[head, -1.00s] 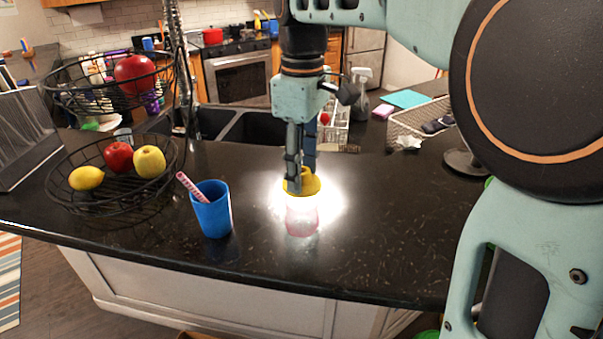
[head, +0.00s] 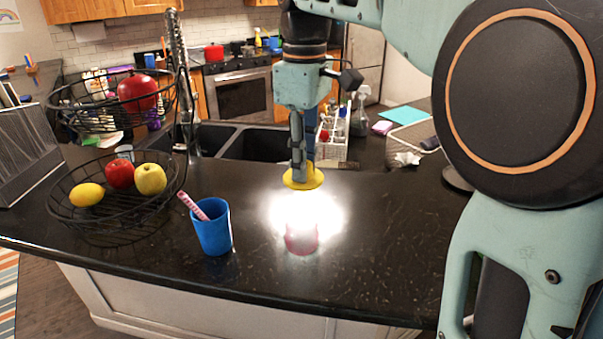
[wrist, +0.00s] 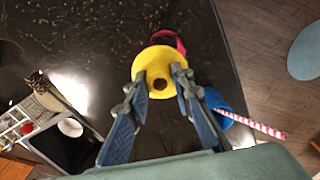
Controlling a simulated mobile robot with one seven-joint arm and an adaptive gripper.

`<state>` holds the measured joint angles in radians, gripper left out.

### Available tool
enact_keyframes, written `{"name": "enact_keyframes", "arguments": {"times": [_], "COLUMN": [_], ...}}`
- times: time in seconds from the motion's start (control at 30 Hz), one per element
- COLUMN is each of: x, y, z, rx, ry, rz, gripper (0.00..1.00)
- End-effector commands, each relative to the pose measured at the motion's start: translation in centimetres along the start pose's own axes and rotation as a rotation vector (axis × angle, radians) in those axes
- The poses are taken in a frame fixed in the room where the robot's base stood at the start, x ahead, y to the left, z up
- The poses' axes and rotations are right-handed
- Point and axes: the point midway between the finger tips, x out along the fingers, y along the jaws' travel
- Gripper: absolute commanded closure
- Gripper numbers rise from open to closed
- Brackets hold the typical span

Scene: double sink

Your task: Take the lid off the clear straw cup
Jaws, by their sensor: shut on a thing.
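The yellow lid (head: 303,179) has a raised middle with a round hole, seen from above in the wrist view (wrist: 150,63). My gripper (head: 304,163) is shut on the lid's raised middle and holds it above the counter. The clear straw cup (head: 301,238), pinkish at its base, stands below, apart from the lid. Bright glare hides its upper part in the head view. In the wrist view, a pink part of the cup (wrist: 168,40) shows past the lid, which hides the rest.
A blue cup (head: 213,232) with a striped straw (head: 194,206) stands to the left. Farther left is a two-tier wire basket (head: 112,205) with fruit. A double sink (head: 256,145) lies behind, with a bottle rack (head: 333,146) beside it. The counter right of the clear cup is bare.

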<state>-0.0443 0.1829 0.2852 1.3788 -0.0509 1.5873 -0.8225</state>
Motion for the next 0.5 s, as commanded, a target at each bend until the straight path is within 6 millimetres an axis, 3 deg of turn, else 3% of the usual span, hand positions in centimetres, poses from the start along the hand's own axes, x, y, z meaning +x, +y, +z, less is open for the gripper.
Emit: {"name": "enact_keyframes", "arguments": {"times": [0.23, 0.5], "x": [-4.5, -6.7], "y": [3.7, 8.5], "z": [-0.5, -0.9], "rx": [0.002, 0.002], "ry": [0.002, 0.001], "rz": [0.0, -0.001], "gripper": [0.95, 0.95]}}
